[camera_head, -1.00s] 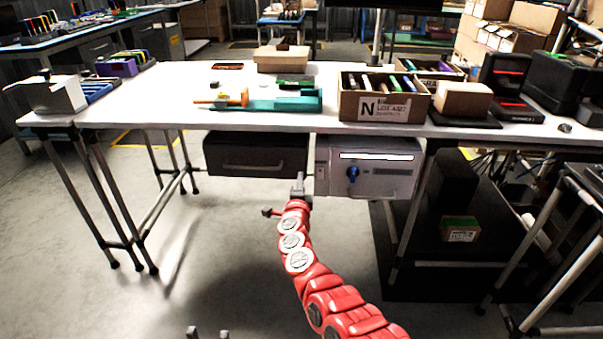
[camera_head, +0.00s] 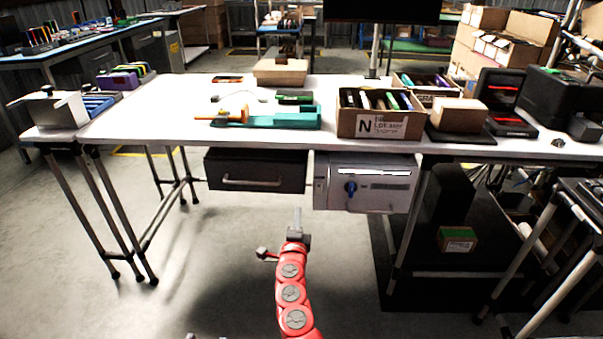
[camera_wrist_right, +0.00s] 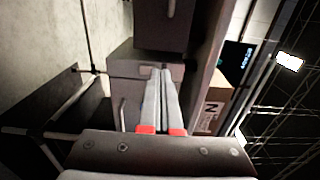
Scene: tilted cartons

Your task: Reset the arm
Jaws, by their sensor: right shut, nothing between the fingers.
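My right arm is red and reaches up from the bottom middle of the head view. Its grey gripper (camera_head: 298,215) is shut and empty, in front of the table and below the drawers, touching nothing that I can see. In the right wrist view the two fingers (camera_wrist_right: 160,75) lie together, pointing towards the grey drawer units. Only two small tips of my left gripper (camera_head: 206,336) show at the bottom edge of the head view, set apart with nothing visible between them.
A white table (camera_head: 170,120) stands ahead, with a dark drawer (camera_head: 255,170) and a grey cabinet with a blue knob (camera_head: 365,183) under its top. A carton of items (camera_head: 382,125) and a green tool (camera_head: 290,120) lie on it. The floor around my arm is clear.

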